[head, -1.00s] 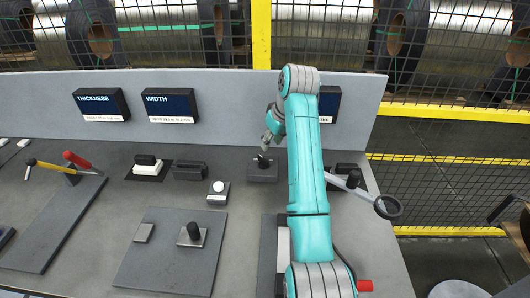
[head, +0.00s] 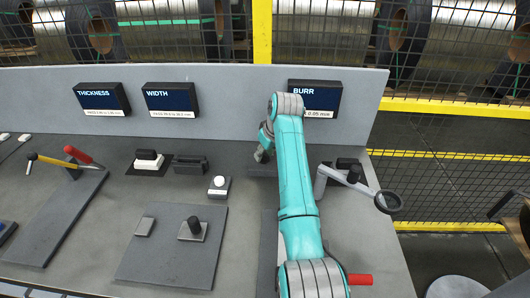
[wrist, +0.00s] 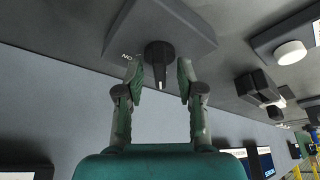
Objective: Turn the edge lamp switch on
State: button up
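The edge lamp switch shows in the wrist view as a black rotary knob (wrist: 158,54) with a pale mark at its pointed end. It sits on a grey plate (wrist: 188,22) with the letters ON printed beside the knob. My gripper (wrist: 160,74) is open, with one green finger on each side of the knob. A small gap shows between the knob and each finger, so it does not look gripped. In the head view my gripper (head: 262,150) is low over the panel, and my arm and gripper hide most of the switch.
A white push button (head: 219,182) and black rocker switches (head: 190,167) lie left of my gripper. The BURR display (head: 315,96) is on the upright panel behind. A red-handled lever (head: 78,155) is far left.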

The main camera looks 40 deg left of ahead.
grip_shut()
jog(key=shift+m, duration=0.4)
jog(key=m+t, duration=0.1)
jog(key=m, duration=0.1)
jog(key=shift+s+m, duration=0.1)
jog(key=shift+m, duration=0.2)
jog(key=m+h, duration=0.1)
jog(key=m, duration=0.1)
jog(key=m+t, duration=0.1)
jog(key=m, duration=0.1)
jog(key=shift+a+m+h, duration=0.15)
jog(key=shift+m+h, duration=0.15)
jog(key=shift+h, duration=0.1)
jog(key=m, duration=0.2)
jog(key=m+t+h, duration=0.1)
jog(key=m, duration=0.1)
jog(key=shift+s+a+h, duration=0.1)
jog(key=shift+h, duration=0.2)
jog(key=shift+a+m+h, duration=0.1)
jog(key=shift+m+h, duration=0.6)
jog(key=shift+m, duration=1.3)
